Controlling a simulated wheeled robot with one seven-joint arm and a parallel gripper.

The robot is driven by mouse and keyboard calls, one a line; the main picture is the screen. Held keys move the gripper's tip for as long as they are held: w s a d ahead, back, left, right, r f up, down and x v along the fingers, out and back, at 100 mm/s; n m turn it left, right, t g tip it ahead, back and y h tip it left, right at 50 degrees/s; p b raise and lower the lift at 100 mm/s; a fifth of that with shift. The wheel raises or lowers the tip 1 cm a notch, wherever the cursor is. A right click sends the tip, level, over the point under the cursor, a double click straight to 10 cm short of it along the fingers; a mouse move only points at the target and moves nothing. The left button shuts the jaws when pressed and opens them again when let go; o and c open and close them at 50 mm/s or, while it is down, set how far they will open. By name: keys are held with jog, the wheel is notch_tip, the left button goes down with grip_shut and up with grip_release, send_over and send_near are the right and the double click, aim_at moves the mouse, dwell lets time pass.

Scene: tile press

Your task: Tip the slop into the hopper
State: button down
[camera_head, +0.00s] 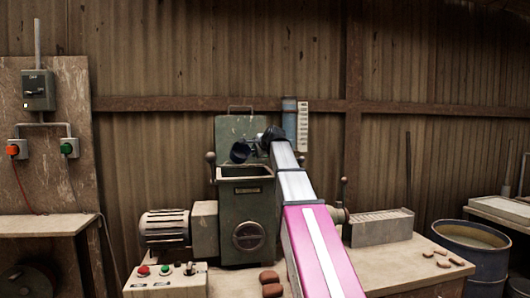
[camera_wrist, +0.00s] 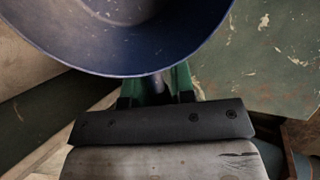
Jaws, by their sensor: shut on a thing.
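A dark blue round vessel (camera_head: 240,152) is held over the back of the hopper (camera_head: 246,173) on the green press, its mouth seemingly tilted toward the front left. The hopper is an open square box; its floor is hard to make out. My gripper (camera_head: 270,137) is above the hopper's back right corner. In the wrist view my gripper (camera_wrist: 157,84) has its green fingers shut on the handle of the vessel (camera_wrist: 140,60). The part of its inside that shows is greyish with pale specks. I cannot tell whether slop is in it.
A motor (camera_head: 165,224) stands left of the press, with a button box (camera_head: 165,278) in front. Brown pieces (camera_head: 270,283) lie on the bench. A grey block-like rack (camera_head: 380,228) is at right. A blue drum (camera_head: 490,262) with tan contents stands beyond the bench.

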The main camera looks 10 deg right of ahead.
jog(key=f+g+h, duration=0.1)
jog(key=g, duration=0.2)
jog(key=f+g+h, duration=0.1)
jog(key=g, duration=0.1)
jog(key=f+g+h, duration=0.1)
jog(key=f+g, duration=0.1)
jog(key=g, duration=0.1)
jog(key=shift+w+g, duration=0.2)
jog(key=shift+g, duration=0.1)
jog(key=r, duration=0.2)
jog(key=r+g, duration=0.1)
jog(key=shift+s+d+r, duration=0.1)
jog(key=shift+s+r, duration=0.05)
jog(key=shift+s, duration=0.15)
